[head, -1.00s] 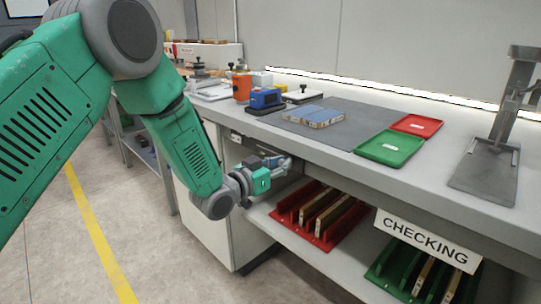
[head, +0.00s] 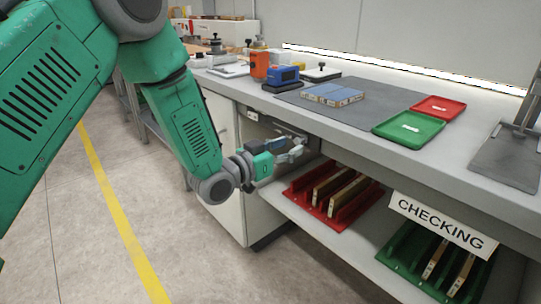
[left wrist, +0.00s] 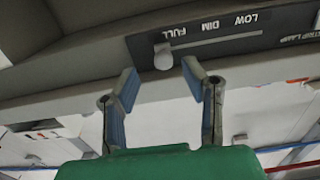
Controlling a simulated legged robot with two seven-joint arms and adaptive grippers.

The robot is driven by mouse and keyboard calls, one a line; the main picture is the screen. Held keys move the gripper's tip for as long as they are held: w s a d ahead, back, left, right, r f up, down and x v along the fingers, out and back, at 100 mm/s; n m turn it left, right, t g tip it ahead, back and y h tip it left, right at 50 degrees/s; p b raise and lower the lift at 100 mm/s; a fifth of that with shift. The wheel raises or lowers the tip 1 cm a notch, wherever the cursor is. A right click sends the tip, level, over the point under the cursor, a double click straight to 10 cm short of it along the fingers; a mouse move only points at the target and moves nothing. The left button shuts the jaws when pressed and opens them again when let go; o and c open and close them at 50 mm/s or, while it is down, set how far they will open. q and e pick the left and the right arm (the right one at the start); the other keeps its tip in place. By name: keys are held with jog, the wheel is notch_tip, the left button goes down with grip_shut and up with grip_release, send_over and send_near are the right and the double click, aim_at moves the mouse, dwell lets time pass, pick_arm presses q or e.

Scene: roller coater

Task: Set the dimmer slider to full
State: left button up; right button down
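The dimmer panel (left wrist: 220,36) shows in the left wrist view, dark, with upside-down lettering FULL, DIM and LOW above a pale slot. Its light slider knob (left wrist: 163,57) is at the left end of the slot, by the word FULL. My left gripper (left wrist: 160,75) is open, with its blue-padded fingertips apart on either side of the knob and just short of it; I see no contact. In the head view my left gripper (head: 296,150) is at the panel under the bench's front edge, and the knob cannot be made out there. My right gripper is not in view.
The bench top (head: 345,122) overhangs just above my left gripper. Below is a shelf with a red rack (head: 325,208) and a green rack (head: 420,262). A blue device (head: 283,76), a green tray (head: 408,130) and a red tray (head: 438,108) stand on top. The floor at left is clear.

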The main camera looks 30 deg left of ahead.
pick_arm(q)
jog(key=v, duration=0.7)
jog(key=shift+s+a, duration=0.2)
jog(key=shift+s, duration=0.2)
jog(key=shift+f, duration=0.1)
jog(key=s+f+n+g+y+p, duration=0.2)
jog(key=s+f+g+y+p, duration=0.25)
jog(key=s+f+g, duration=0.65)
jog(key=s+f+g+p, duration=0.1)
jog(key=s+f, duration=0.3)
jog(key=s, duration=0.3)
jog(key=s+f+n+g+y+p, duration=0.1)
jog(key=s+f, duration=0.3)
jog(key=s, duration=0.4)
jog(key=s+f+n+g+y+p, duration=0.1)
jog(key=s+f+g, duration=0.2)
jog(key=s, duration=0.5)
jog(key=shift+a+f, duration=0.5)
jog(key=shift+f, duration=0.35)
jog(key=shift+w+y, duration=0.1)
jog(key=shift+y, duration=0.15)
